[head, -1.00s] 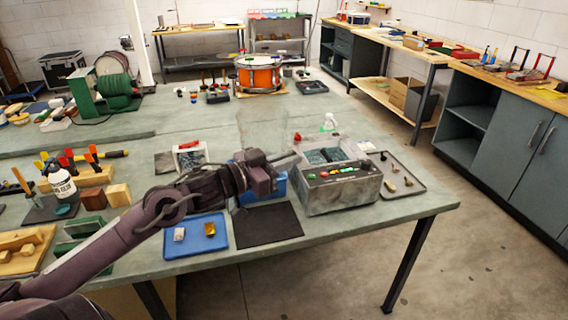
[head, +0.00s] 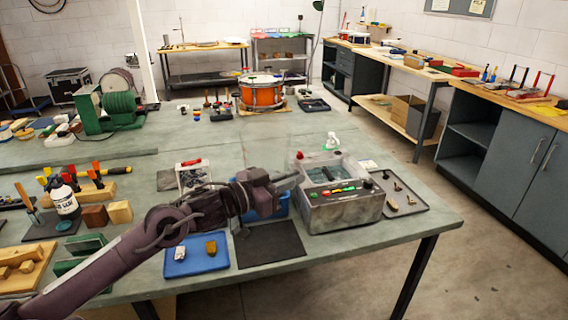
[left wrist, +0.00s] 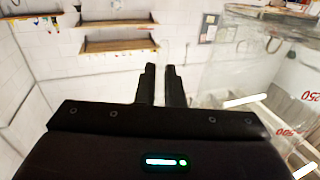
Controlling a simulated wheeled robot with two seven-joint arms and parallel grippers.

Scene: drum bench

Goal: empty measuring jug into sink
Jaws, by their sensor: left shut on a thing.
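The clear measuring jug (left wrist: 268,75) fills the right side of the left wrist view, with red "250" and "500" marks. The marks look upside down, so the jug appears tipped over. In the head view it is too transparent to make out. My left gripper (head: 294,183) points right beside a grey box with an open basin (head: 350,210), perhaps the sink. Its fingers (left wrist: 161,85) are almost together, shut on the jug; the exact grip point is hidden. Whether the jug holds liquid I cannot tell. My right gripper is out of view.
A blue bin (head: 268,212) is partly hidden behind my left gripper. A blue tray (head: 196,266) with small pieces and a black mat (head: 270,244) lie in front. A dark tray (head: 405,198) lies right of the grey box. A spray bottle (head: 332,141) stands behind it.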

